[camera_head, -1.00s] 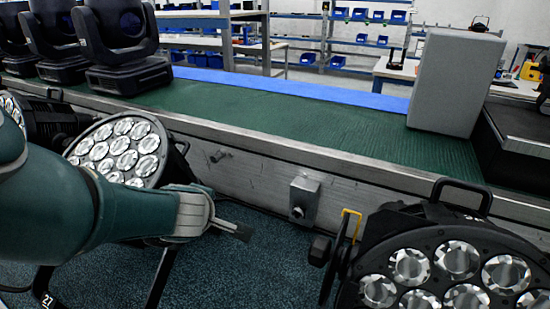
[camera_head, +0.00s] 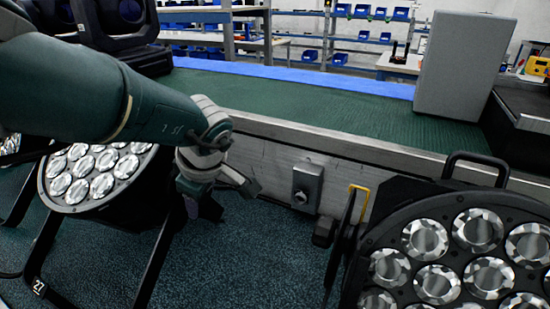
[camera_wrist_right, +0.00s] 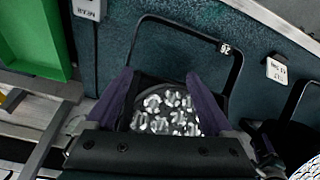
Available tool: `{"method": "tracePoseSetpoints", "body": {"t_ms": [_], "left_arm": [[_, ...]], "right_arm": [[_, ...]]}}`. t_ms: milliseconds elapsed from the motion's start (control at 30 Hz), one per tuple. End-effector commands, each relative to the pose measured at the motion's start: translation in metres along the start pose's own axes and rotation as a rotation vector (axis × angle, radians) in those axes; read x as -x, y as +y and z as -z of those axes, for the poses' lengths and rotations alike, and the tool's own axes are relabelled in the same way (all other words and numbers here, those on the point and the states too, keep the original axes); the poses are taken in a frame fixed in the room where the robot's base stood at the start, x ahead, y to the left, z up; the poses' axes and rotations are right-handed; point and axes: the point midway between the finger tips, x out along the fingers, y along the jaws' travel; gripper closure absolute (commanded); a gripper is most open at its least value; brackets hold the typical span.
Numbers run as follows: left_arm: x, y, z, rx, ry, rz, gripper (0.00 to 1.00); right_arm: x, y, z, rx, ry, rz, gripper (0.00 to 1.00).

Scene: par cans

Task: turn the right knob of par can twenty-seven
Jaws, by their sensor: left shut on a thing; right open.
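Par can twenty-seven (camera_head: 95,175) stands at the left of the head view, a black round lamp with several bright lenses. The label 27 (camera_head: 38,288) is on its floor stand (camera_head: 60,295). My left gripper (camera_head: 198,208) points down at the lamp's right side, by the stand's upright. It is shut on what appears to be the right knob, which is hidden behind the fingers. In the right wrist view, my right gripper (camera_wrist_right: 160,80) is open, its purple fingers spread apart. A lensed lamp (camera_wrist_right: 165,112) shows between and beyond them, near a stand labelled 26 (camera_wrist_right: 224,47).
A second par can (camera_head: 450,250) with a yellow clip (camera_head: 359,188) stands close at the right. A green-topped conveyor (camera_head: 300,111) runs behind, with a grey control box (camera_head: 307,184) on its side. A grey block (camera_head: 465,65) stands on it. Blue floor lies between the lamps.

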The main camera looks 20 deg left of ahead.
Motion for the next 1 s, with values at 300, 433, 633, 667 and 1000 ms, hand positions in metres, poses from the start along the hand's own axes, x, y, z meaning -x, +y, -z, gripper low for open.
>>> {"method": "tracePoseSetpoints", "body": {"t_ms": [300,433,633,667,1000], "left_arm": [[0.0,0.0,0.003,0.0,0.005,0.002,0.99],[0.0,0.0,0.002,0.0,0.004,0.002,0.31],[0.0,0.0,0.001,-0.001,0.002,0.001,0.14],[0.0,0.0,0.001,-0.001,0.002,0.001,0.14],[0.012,0.001,0.002,-0.003,0.0,0.001,0.14]], "right_arm": [[0.0,0.001,0.0,0.004,-0.001,-0.003,0.14],[0.0,0.001,0.0,0.005,-0.001,-0.004,0.14],[0.0,0.001,0.0,0.004,-0.001,-0.004,0.14],[0.0,0.001,0.0,0.004,-0.001,-0.003,0.14],[0.014,0.002,0.004,0.004,-0.001,-0.003,0.14]]}}
